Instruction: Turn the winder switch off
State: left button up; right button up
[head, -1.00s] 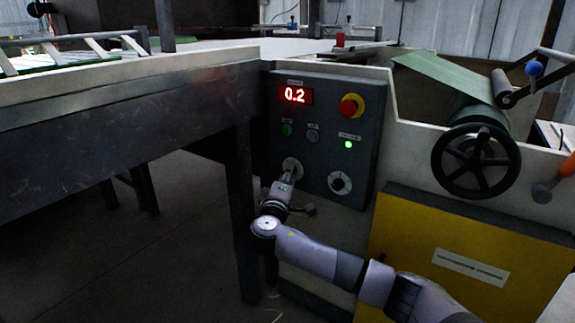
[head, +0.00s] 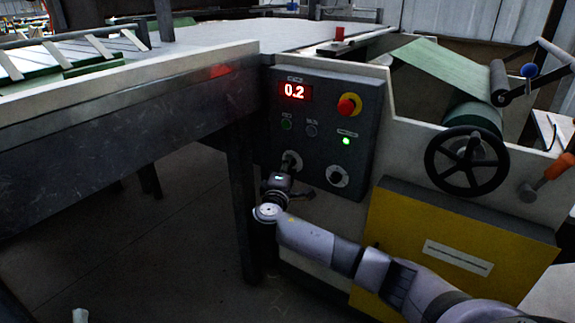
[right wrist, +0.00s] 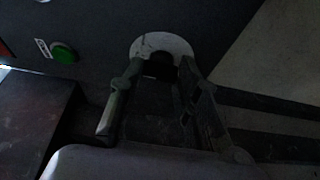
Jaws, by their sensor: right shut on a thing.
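The winder's dark control panel (head: 352,115) faces me, with a red display (head: 295,92) reading 0.2 and a lit green lamp (head: 346,141). At its lower left is a rotary switch with a round pale plate (head: 291,157); the plate also shows in the right wrist view (right wrist: 150,42). My right gripper (head: 288,168) is at this switch, shut on its dark knob (right wrist: 159,67), with one finger on each side in the right wrist view. The gripper hides most of the knob in the head view, and I cannot read its position. My left gripper is out of view.
A second rotary knob (head: 338,177) sits just right of my right gripper. Above are a red emergency button (head: 347,105), a green button (head: 286,124) and a grey one (head: 311,130). A handwheel (head: 467,161) and yellow cover (head: 430,250) stand right; a table leg (head: 241,200) left.

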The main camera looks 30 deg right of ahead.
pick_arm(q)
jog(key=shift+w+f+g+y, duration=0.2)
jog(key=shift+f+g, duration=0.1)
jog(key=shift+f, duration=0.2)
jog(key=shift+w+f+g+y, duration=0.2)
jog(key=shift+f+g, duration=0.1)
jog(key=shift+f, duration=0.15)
pick_arm(e)
jog(key=shift+f, duration=0.1)
jog(key=o, duration=1.2)
jog(key=shift+c, duration=0.2)
jog(key=v, duration=1.2)
